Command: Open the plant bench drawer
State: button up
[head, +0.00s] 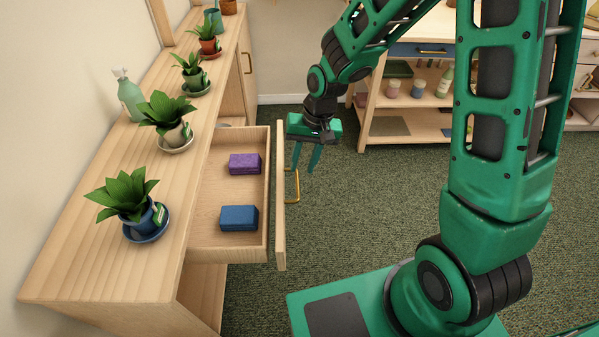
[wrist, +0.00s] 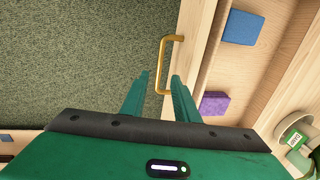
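The plant bench (head: 85,255) runs along the left wall in the head view. Its drawer (head: 238,205) is pulled well out, showing a purple block (head: 244,164) and a blue block (head: 238,218) inside. A brass handle (head: 292,186) is on the drawer's front panel; it also shows in the wrist view (wrist: 164,64). My gripper (head: 304,168) is at the outer side of the drawer front, near the handle's far end.
Several potted plants on saucers, such as one in a blue pot (head: 148,218), and a pump bottle (head: 128,96) stand on the bench top. A shelf unit (head: 410,95) with jars and bottles is at the back. Green carpet (head: 360,200) right of the drawer is clear.

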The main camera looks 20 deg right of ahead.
jog(key=shift+d+r, duration=0.2)
jog(key=shift+r, duration=0.9)
jog(key=shift+d+r, duration=0.2)
jog(key=shift+r, duration=0.9)
jog(key=s+d+r+m+h, duration=0.1)
jog(key=s+d+r, duration=0.3)
jog(key=d, duration=0.4)
jog(key=s+d+r+m+h, duration=0.1)
jog(key=s+d+r, duration=0.3)
jog(key=d, duration=0.4)
jog(key=s+d+r+m, duration=0.1)
jog(key=s+d, duration=0.3)
jog(key=s, duration=0.4)
jog(key=s+d+r+m, duration=0.1)
jog(key=s+d+r, duration=0.2)
jog(key=s, duration=0.6)
jog(key=shift+d+r, duration=0.35)
jog(key=shift+d, duration=0.3)
jog(key=shift+a, duration=0.1)
